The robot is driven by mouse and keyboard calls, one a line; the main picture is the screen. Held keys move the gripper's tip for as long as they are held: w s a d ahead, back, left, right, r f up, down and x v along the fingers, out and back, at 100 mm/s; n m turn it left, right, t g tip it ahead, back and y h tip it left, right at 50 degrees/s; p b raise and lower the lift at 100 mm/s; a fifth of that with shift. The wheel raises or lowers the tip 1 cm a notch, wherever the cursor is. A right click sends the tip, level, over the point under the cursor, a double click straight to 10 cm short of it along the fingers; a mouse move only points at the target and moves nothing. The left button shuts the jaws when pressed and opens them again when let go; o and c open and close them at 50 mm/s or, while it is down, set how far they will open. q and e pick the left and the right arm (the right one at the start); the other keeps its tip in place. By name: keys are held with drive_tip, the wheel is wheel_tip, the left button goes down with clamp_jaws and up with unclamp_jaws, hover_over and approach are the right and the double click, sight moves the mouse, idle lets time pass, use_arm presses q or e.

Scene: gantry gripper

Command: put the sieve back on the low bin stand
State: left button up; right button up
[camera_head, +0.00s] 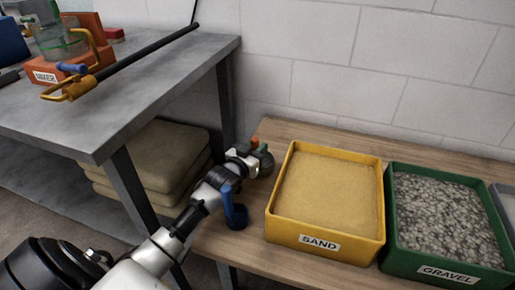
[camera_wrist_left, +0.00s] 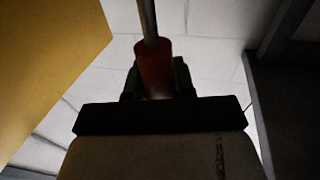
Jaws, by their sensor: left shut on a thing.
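My left gripper (camera_head: 258,158) reaches in over the left end of the low wooden bin stand (camera_head: 218,240), beside the sand bin. In the left wrist view the fingers (camera_wrist_left: 155,85) are closed around a red-brown handle (camera_wrist_left: 153,62) with a thin metal rod (camera_wrist_left: 148,18) running out of it. This may be the sieve's handle; no mesh or rim shows. In the head view only a small orange bit shows at the fingertips. I cannot tell whether the held thing touches the stand. My right gripper is not in view.
A yellow sand bin (camera_head: 318,241) and a green gravel bin (camera_head: 425,266) stand on the wood.

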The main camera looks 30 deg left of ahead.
use_arm(q)
drive_tip(key=o, duration=0.8)
drive_tip(key=s+p, duration=0.1)
drive_tip(key=s, duration=0.6)
drive_tip(key=shift+s+a+p, duration=0.1)
drive_tip(key=shift+s+p, duration=0.15)
drive_tip(key=shift+p, duration=0.15)
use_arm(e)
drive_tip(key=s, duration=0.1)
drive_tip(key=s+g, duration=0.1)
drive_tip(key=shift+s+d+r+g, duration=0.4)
